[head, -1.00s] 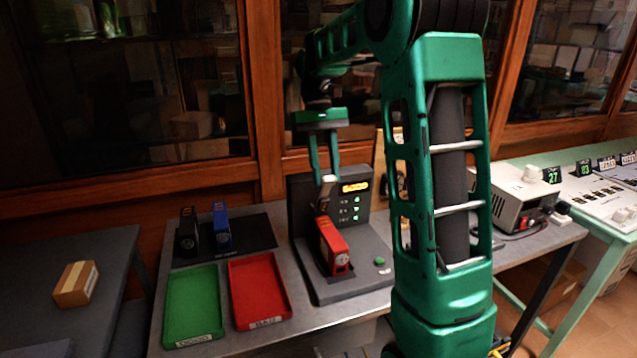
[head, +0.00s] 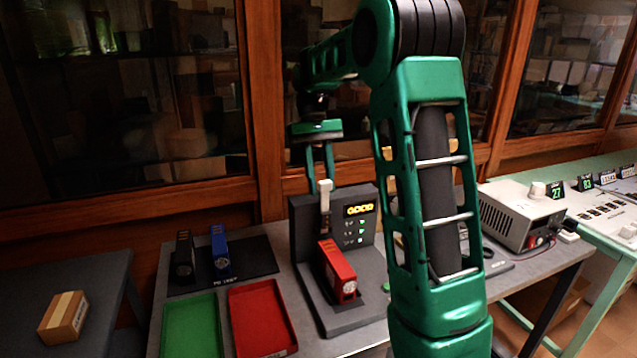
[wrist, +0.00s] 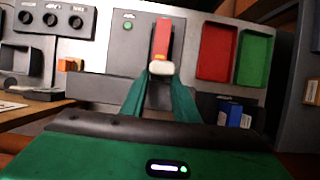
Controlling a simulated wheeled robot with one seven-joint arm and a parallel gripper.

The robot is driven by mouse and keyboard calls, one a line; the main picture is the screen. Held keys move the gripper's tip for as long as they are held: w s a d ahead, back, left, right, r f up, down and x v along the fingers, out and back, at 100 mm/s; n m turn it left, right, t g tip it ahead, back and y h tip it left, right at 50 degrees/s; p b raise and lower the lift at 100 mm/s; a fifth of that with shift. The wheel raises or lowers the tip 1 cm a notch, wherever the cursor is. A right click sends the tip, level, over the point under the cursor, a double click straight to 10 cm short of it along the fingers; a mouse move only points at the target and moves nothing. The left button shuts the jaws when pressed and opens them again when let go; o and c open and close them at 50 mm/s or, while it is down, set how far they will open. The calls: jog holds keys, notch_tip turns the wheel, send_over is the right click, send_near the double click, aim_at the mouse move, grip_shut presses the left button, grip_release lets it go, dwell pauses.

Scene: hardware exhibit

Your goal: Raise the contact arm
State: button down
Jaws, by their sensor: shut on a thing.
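The contact arm (head: 325,203) is a grey upright lever with a pale tip on the left of the grey test fixture (head: 364,316). Its tip stands above the red device (head: 339,270), which sits in the fixture. The fixture's display (head: 360,209) reads GOOD. My gripper (head: 321,186) is shut on the contact arm's pale tip from above. In the wrist view, the green fingers (wrist: 160,88) close around the pale tip (wrist: 153,69), with the red device (wrist: 162,40) beyond it.
A green tray (head: 192,328) and a red tray (head: 262,318) lie left of the fixture. A black device (head: 184,256) and a blue device (head: 221,250) stand on a dark mat behind them. A power supply (head: 514,214) stands to the right.

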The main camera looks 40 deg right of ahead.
jog(key=shift+w+d+f, duration=0.1)
jog(key=shift+w, duration=0.1)
jog(key=c, duration=1.4)
grip_release()
jog(key=shift+w, duration=0.1)
jog(key=shift+o, duration=0.2)
jog(key=shift+r, duration=0.25)
jog(key=v, duration=0.7)
jog(key=shift+f, duration=0.1)
